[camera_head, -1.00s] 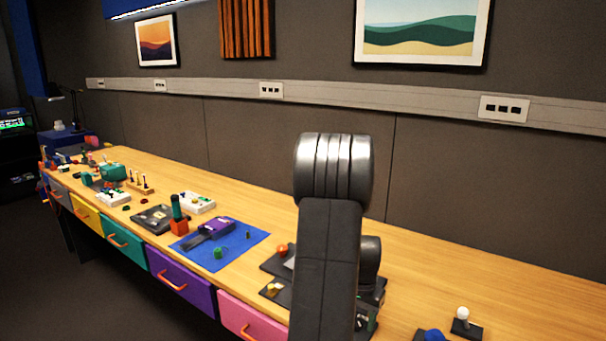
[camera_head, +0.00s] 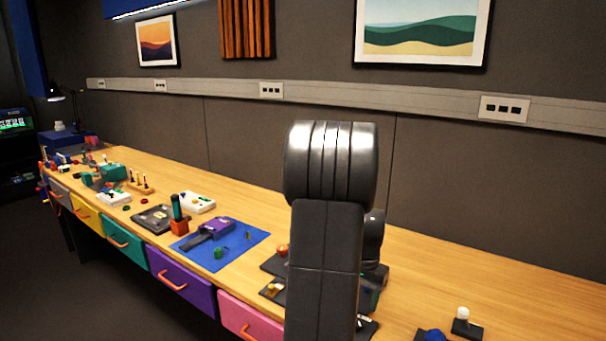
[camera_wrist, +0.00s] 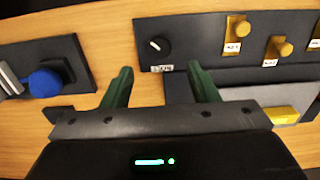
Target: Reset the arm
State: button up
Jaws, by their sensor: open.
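My gripper (camera_wrist: 160,88) shows in the wrist view with its two green fingers apart, open and empty. It hangs over the workbench (camera_wrist: 140,45), between a black panel (camera_wrist: 198,60) with a knob and brass fittings and a dark plate bearing a blue ball (camera_wrist: 45,83). I cannot tell the fingertips' height above the bench. In the head view my arm stands upright at the front of the bench and hides the gripper and part of the panels behind it.
The long wooden bench (camera_head: 440,260) has clear room to the right of my arm. A blue mat (camera_head: 250,243) with a purple device (camera_head: 217,227) lies to the left. A white-knobbed joystick (camera_head: 464,314) stands at right front. Coloured drawers, such as the pink one (camera_head: 250,318), line the front edge.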

notch_tip(320, 180, up, 6)
notch_tip(320, 180, down, 14)
jog(key=shift+s+r, duration=0.1)
jog(key=shift+r+n, duration=0.2)
jog(key=shift+n, duration=0.2)
jog(key=shift+n+p, duration=0.5)
jog(key=shift+n, duration=0.3)
jog(key=n+p, duration=0.2)
jog(key=n, duration=0.4)
jog(key=shift+r, duration=0.1)
jog(key=n+p, duration=0.2)
jog(key=n, duration=0.2)
jog(key=shift+p, duration=0.3)
jog(key=n+p, duration=0.2)
jog(key=n, duration=0.1)
jog(key=shift+n, duration=0.3)
jog(key=shift+r, duration=0.35)
jog(key=shift+r, duration=0.1)
